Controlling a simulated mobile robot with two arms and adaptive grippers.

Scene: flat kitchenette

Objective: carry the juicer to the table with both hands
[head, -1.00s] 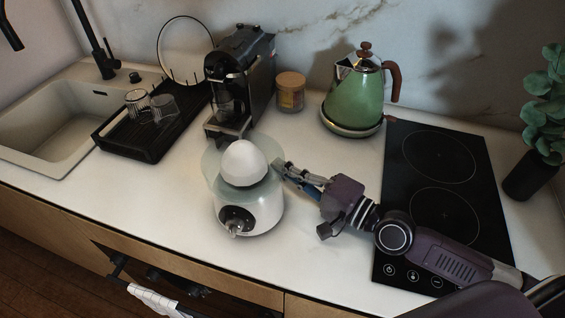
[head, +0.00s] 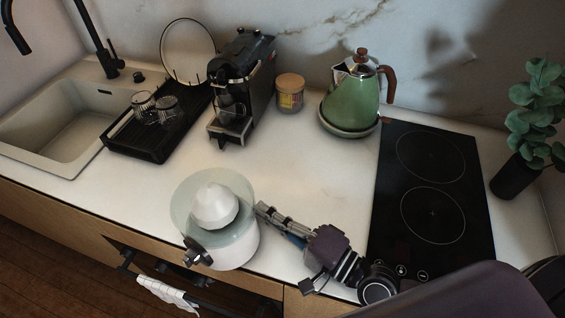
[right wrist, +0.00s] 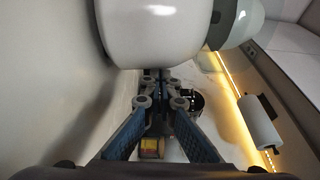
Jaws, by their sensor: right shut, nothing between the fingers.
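The juicer (head: 234,252) has a white base, a clear bowl, a white cone and a dark front knob. It stands close to the counter's front edge. My right gripper (head: 262,209) is shut and empty, with its fingertips at the juicer's right side. I cannot tell whether they touch it. In the right wrist view, the white juicer body (right wrist: 150,35) fills the top, just beyond the shut fingers (right wrist: 157,80). My left gripper is not in view. The table does not show in these views.
A coffee machine (head: 240,85), a lidded jar (head: 290,95) and a green kettle (head: 352,98) stand along the back. A black hob (head: 425,215) lies right of my right gripper. A dish rack (head: 150,135) and sink are left. The counter behind the juicer is clear.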

